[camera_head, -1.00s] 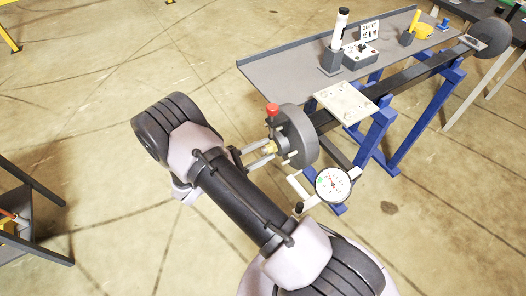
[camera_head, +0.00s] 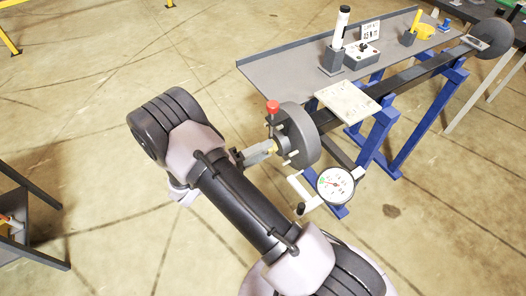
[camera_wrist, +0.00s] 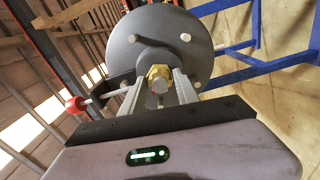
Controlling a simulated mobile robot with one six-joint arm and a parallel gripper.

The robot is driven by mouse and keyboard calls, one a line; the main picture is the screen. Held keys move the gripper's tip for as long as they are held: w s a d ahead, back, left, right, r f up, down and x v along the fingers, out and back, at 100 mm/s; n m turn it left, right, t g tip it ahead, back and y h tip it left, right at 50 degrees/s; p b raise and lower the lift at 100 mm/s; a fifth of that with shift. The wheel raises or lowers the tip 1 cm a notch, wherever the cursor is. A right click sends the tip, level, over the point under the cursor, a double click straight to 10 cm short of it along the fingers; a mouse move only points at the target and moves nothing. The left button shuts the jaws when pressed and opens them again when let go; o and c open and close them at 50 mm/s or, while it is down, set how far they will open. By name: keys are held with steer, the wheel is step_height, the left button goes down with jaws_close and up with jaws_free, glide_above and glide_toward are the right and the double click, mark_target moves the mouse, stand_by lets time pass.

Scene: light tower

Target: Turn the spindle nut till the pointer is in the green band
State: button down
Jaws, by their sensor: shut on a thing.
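The brass spindle nut (camera_wrist: 159,77) sits at the centre of the dark round flange (camera_wrist: 150,35). In the wrist view my gripper (camera_wrist: 158,88) has one finger on each side of the nut and is shut on it. In the head view my gripper (camera_head: 268,149) reaches the flange (camera_head: 301,136) from the left, and the nut is mostly hidden by the fingers. The round white dial (camera_head: 335,184) faces up at the lower right of the flange. Its pointer and a small green patch show, but they are too small to tell whether the pointer is in the green.
A red knob (camera_head: 272,107) on a rod stands beside the flange; it also shows in the wrist view (camera_wrist: 76,105). A crank handle (camera_head: 300,190) is near the dial.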

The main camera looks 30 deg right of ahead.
steer(key=shift+m, duration=0.3)
stand_by(0.4)
steer(key=c, duration=0.9)
jaws_free()
steer(key=shift+a, duration=0.15)
steer(key=a+p, duration=0.3)
steer(key=a, duration=1.4)
steer(key=shift+s, duration=0.3)
